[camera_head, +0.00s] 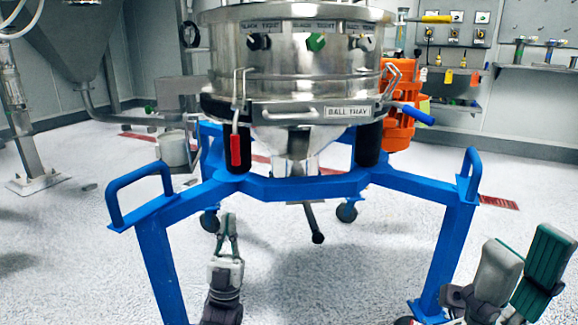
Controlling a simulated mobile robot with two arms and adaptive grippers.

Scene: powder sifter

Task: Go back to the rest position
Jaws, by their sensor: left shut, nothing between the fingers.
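My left gripper (228,222) is low in the head view, left of centre. Its fingers point up and away, and they are shut and empty. It is in front of the blue frame of the powder sifter, inside the left front leg in the picture, and seems to touch nothing. My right gripper (528,245) is at the lower right edge, beside the right front leg. Its two thick fingers stand apart with a gap between them, and nothing shows in the gap. The steel powder sifter (292,80) stands upright on its blue frame (300,187).
A red-handled clamp (236,150) and a blue-handled lever (417,115) stick out from the sifter. An orange motor (397,95) is behind it. A steel hopper (75,40) stands at the back left. Tool shelves (540,67) line the back right wall. The pale floor (300,265) between the legs is clear.

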